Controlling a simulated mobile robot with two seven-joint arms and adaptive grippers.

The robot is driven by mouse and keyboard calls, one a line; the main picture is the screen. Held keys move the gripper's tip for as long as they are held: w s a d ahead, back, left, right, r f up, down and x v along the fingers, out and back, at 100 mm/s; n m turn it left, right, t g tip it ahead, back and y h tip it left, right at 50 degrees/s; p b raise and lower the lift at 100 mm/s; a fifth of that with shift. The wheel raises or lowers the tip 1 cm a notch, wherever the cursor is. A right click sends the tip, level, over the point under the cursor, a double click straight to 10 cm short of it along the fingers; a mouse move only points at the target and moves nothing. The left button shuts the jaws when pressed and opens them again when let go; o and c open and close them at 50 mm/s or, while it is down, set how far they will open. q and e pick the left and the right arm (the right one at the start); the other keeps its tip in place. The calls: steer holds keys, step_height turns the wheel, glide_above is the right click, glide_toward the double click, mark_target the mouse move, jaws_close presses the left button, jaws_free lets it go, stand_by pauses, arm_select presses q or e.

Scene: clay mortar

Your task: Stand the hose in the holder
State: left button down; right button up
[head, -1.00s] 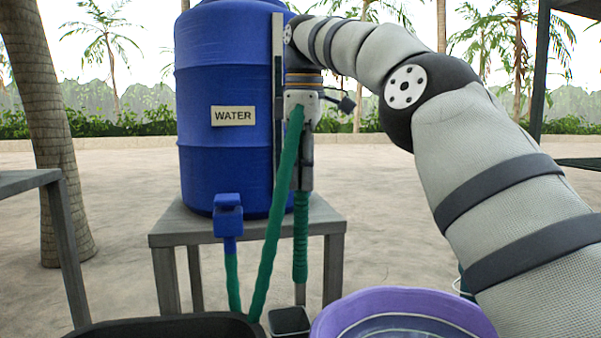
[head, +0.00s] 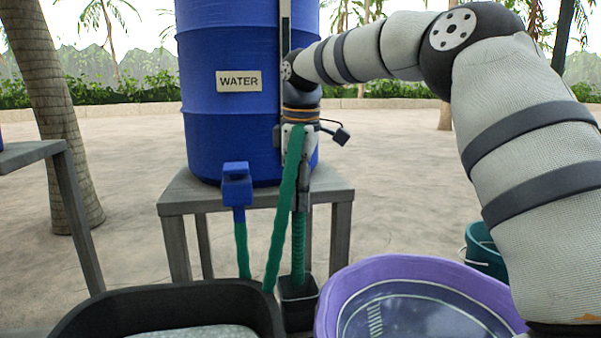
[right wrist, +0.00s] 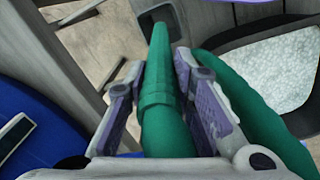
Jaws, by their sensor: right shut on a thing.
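The green hose (head: 298,240) runs from the blue tap (head: 237,185) on the water barrel, loops down and comes up to my right gripper (head: 301,192). The gripper is shut on it, with the free end pointing down. The holder (head: 298,308) is a small dark square cup below. In the head view the hose end is at the holder's mouth; how deep it sits I cannot tell. In the right wrist view the hose (right wrist: 158,95) lies between both fingers, its tip overlapping the dark holder opening (right wrist: 160,14). My left gripper is out of view.
The blue water barrel (head: 230,130) stands on a grey table (head: 185,200) behind the hose. A black basin (head: 90,310) is left of the holder and a purple tub (head: 335,295) right of it, both close. A teal bucket (head: 485,255) stands further right.

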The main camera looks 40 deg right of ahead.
glide_above(299, 266)
step_height(299, 266, down, 10)
steer(key=shift+f, duration=0.2)
steer(key=o, duration=1.1)
steer(key=shift+o, duration=0.3)
steer(key=o, duration=0.7)
steer(key=shift+o, duration=0.2)
steer(key=shift+s+a+r, duration=0.1)
steer(key=shift+s+r, duration=0.05)
steer(key=shift+r, duration=1.7)
steer(key=shift+s+a+r, duration=0.1)
steer(key=shift+r, duration=1.7)
steer(key=shift+s+r, duration=0.15)
steer(key=shift+r, duration=1.7)
